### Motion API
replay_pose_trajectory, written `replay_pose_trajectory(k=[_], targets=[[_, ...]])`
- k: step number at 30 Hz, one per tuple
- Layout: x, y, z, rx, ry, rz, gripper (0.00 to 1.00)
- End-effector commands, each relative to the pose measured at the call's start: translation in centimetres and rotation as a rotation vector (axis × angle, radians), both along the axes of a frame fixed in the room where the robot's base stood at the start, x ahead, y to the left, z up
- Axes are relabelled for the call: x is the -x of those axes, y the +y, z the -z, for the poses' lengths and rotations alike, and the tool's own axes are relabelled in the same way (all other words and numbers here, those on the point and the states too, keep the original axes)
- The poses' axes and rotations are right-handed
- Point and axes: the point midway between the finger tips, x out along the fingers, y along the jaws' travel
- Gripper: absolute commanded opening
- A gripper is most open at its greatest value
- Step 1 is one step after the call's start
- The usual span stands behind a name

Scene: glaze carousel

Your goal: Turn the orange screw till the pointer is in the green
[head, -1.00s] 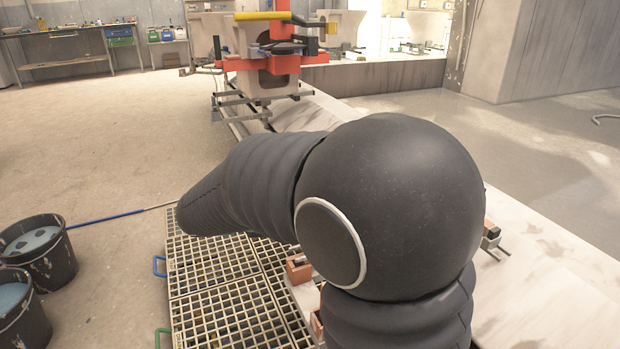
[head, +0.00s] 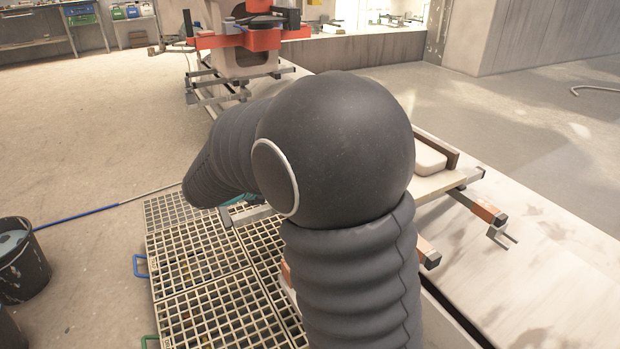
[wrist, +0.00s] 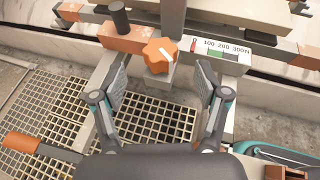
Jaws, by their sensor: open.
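The orange screw (wrist: 160,55) is a lobed knob with a white mark on top, at the upper middle of the wrist view. A white scale plate (wrist: 222,49) marked 100, 200, 300 N is just right of it. The plate has a short green band (wrist: 214,53) and a red mark at its left end. I cannot tell for sure whether that red mark is the pointer. My gripper (wrist: 163,68) is open, with one finger on each side of the screw in the picture. Contact with the screw is not visible. My arm hides the screw in the head view.
A clamp frame with orange ends (head: 487,211) lies across the pale track, right of my arm. Floor grating (head: 205,260) and a bucket (head: 20,262) are at left. A red clamp station (head: 240,38) stands behind. Open floor is at far left and right.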

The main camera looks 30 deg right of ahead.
Motion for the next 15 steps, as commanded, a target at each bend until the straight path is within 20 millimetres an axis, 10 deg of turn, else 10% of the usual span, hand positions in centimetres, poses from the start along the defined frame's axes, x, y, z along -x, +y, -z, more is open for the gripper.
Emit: replay_pose_trajectory(k=[15], targets=[[-2.1, -5.9, 2.7, -0.001, 0.0, 0.0, 0.74]])
